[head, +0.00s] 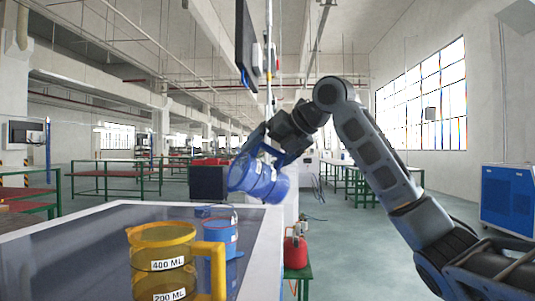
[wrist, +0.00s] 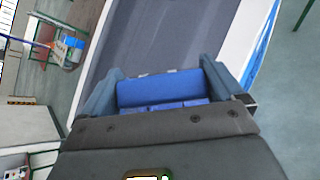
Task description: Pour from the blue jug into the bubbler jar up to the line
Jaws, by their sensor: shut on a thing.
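My gripper (head: 283,152) is shut on the blue jug (head: 258,181) and holds it in the air above the far right edge of the table. The jug is tilted well over, and its inside and any liquid in it are hidden. In the wrist view, both fingers of my gripper (wrist: 160,84) close around a blue part of the jug (wrist: 158,92). I cannot surely pick out the bubbler jar or its line.
A yellow measuring jug (head: 165,265) marked 400 ML and 200 ML stands at the table's front. The table (head: 90,240) has a dark top and pale edge. A red can (head: 295,251) sits on a green stand to the right. A dark panel (head: 246,45) hangs above the gripper.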

